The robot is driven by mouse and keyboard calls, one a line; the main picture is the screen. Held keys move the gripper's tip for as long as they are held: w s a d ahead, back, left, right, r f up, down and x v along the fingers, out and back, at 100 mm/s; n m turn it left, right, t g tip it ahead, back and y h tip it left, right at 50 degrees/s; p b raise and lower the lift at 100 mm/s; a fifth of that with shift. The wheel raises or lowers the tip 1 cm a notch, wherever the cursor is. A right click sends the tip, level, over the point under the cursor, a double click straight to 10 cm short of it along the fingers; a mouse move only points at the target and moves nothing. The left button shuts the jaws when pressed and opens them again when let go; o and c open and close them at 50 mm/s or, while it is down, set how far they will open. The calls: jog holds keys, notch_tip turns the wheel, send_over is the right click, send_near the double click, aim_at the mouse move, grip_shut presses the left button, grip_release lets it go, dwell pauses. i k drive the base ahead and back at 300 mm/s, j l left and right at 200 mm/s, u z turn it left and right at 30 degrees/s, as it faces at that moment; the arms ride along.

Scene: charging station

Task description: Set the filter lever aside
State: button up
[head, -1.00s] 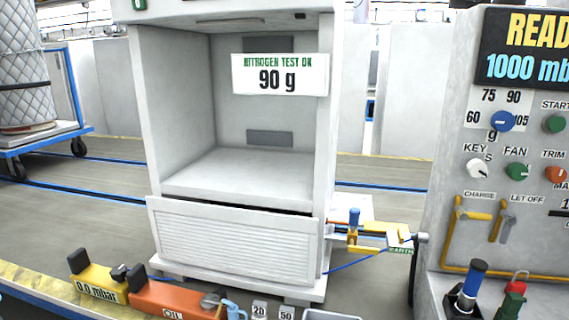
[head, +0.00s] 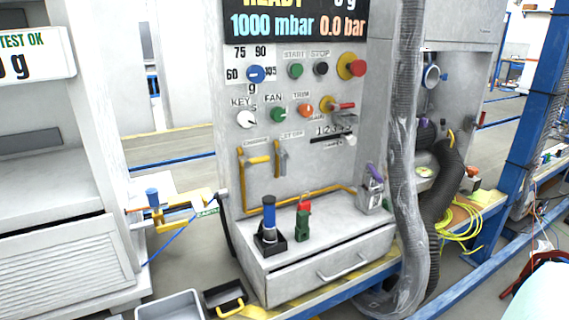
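No part in view is labelled as the filter lever, and I cannot tell which one it is. On the grey charging panel (head: 300,185), a yellow charge lever (head: 258,160) and a grey let-off lever (head: 281,160) sit side by side. A red-handled lever (head: 342,106) is higher on the panel. A blue-topped black tool (head: 269,218) stands in a black holder on the ledge, beside a green and red piece (head: 303,218). A grey and purple item (head: 371,188) is at the ledge's right end. My gripper is not in view.
A grey bin (head: 170,306) and a black tray (head: 213,296) with a yellow handle are at the bottom left. A drawer (head: 335,268) is under the ledge. A grey hose (head: 405,170) hangs right of the panel. Yellow cable (head: 462,225) and a blue post (head: 530,110) are farther right.

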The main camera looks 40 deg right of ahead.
aim_at(369, 166)
jog(key=z, duration=1.3)
